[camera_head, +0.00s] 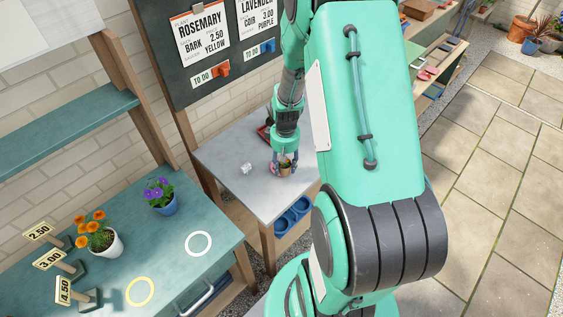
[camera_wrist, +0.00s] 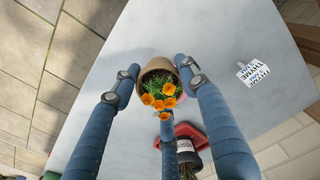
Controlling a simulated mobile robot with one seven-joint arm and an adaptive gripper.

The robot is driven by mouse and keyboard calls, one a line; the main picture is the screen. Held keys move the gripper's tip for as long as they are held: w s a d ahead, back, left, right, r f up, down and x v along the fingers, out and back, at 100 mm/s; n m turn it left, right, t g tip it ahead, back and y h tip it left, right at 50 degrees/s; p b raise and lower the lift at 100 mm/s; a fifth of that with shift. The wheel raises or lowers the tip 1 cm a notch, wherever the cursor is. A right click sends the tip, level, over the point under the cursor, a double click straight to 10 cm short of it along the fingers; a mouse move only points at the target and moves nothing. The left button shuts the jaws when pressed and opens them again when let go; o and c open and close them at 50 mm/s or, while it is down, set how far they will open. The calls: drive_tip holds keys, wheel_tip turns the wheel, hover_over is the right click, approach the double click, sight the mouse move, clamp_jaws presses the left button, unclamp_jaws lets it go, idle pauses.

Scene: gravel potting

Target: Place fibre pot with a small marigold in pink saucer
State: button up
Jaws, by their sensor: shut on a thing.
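The fibre pot (camera_wrist: 158,66) is brown and holds a small marigold (camera_wrist: 160,97) with orange flowers and green leaves. My gripper (camera_wrist: 160,75) has its blue fingers closed around the pot, which also shows in the head view (camera_head: 285,171). The gripper (camera_head: 283,162) is low over the grey table; I cannot tell whether the pot touches the top. Small pinkish patches beside the fingers in the head view are too small to identify.
A red tray or saucer (camera_wrist: 186,130) with a dark labelled pot (camera_wrist: 187,153) is close by. A THYME card (camera_wrist: 252,72) lies on the grey table (camera_wrist: 225,30). The green bench (camera_head: 185,272) holds a purple-flowered pot (camera_head: 163,204), a white marigold pot (camera_head: 105,248) and price signs.

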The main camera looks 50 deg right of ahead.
drive_tip(key=shift+w+d+f, duration=0.1)
drive_tip(key=shift+w+d, duration=0.5)
drive_tip(key=shift+w, duration=0.35)
drive_tip(key=shift+w+d+f, duration=0.1)
drive_tip(key=shift+w+d, duration=0.5)
drive_tip(key=shift+w, duration=0.3)
drive_tip(key=shift+w, duration=0.1)
drive_tip(key=shift+w+d+b, duration=0.2)
drive_tip(key=shift+b, duration=0.1)
drive_tip(key=shift+f+b, duration=0.5)
drive_tip(key=shift+f, duration=1.3)
drive_tip(key=o, duration=1.2)
drive_tip(key=shift+f, duration=0.1)
